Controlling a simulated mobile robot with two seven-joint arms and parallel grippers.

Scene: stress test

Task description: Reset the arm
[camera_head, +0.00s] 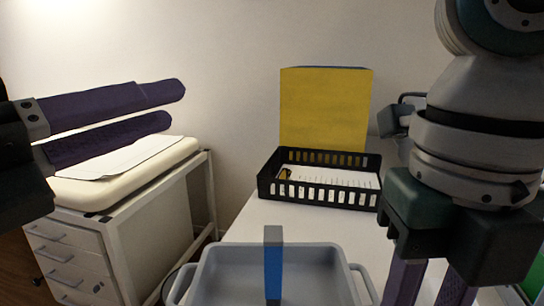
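My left gripper (168,106) reaches in from the left edge. Its two dark purple fingers are apart with nothing between them, in front of the wall and above the cream-topped cabinet. My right arm comes in at the right, and its gripper (430,285) points down. Its two purple fingers show a gap between them, and their tips are cut off by the bottom edge. I see nothing held in the visible part. The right gripper is just right of the grey tray (222,262).
A blue-and-grey upright object (272,268) shows at the tray. A black basket (268,190) with papers stands on the white table (262,222), before a yellow box (322,108). A drawer cabinet (66,262) with a cream top and paper (125,158) is left.

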